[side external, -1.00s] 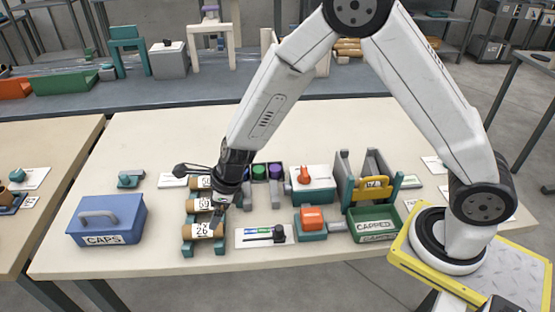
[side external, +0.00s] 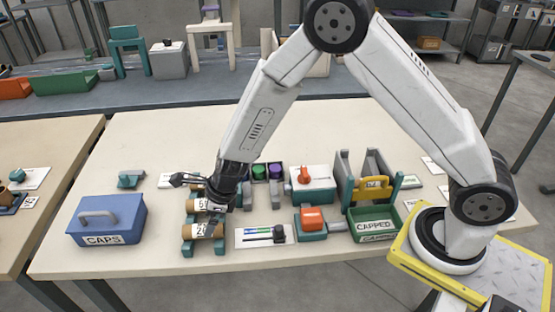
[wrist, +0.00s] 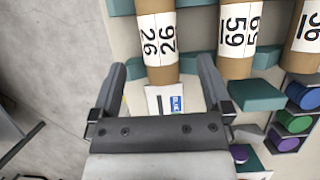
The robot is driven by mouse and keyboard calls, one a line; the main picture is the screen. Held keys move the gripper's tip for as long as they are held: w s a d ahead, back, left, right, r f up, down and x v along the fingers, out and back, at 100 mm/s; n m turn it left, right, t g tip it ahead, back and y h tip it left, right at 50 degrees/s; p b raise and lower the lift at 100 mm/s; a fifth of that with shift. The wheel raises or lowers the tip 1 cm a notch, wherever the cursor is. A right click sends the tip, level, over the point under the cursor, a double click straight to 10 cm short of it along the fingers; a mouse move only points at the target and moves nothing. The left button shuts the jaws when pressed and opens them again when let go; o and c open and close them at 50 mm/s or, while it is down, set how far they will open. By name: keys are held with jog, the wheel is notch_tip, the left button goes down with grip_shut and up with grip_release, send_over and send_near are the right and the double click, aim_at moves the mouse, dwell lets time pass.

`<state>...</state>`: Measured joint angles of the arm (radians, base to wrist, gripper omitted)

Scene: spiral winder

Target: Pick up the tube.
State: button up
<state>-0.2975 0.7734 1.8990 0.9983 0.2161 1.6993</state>
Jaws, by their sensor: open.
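Several brown cardboard tubes with white number labels lie in teal cradles. The tube marked 26 (side external: 197,231) is nearest the table's front edge; in the wrist view the same tube 26 (wrist: 158,45) lies lengthwise, its end just ahead of the space between my fingers. My gripper (wrist: 163,85) is open and empty. The tube marked 59 (wrist: 237,40) lies beside it, to the right. In the side view my gripper (side external: 214,222) points down at the right end of tube 26 and hides part of it. I cannot tell whether they touch.
A blue CAPS box (side external: 106,220) stands left of the tubes. A label card (side external: 263,236) lies to their right, before a red-topped device (side external: 311,219) and a green CAPPED bin (side external: 373,222). Purple and green caps (wrist: 297,124) sit in a holder close by. The table's back left is clear.

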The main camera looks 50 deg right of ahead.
aim_at(204, 227)
jog(key=shift+x, duration=2.5)
jog(key=c, duration=1.3)
jog(key=shift+r, duration=0.15)
jog(key=shift+r, duration=1.3)
jog(key=shift+s+d+r, duration=0.7)
jog(key=shift+s+r, duration=1)
jog(key=shift+s, duration=0.5)
jog(key=shift+s+d+r, duration=0.7)
jog(key=shift+s+r, duration=0.95)
jog(key=shift+s, duration=0.55)
jog(key=shift+s+d+r, duration=0.7)
jog(key=shift+s+r, duration=1)
jog(key=shift+s, duration=0.55)
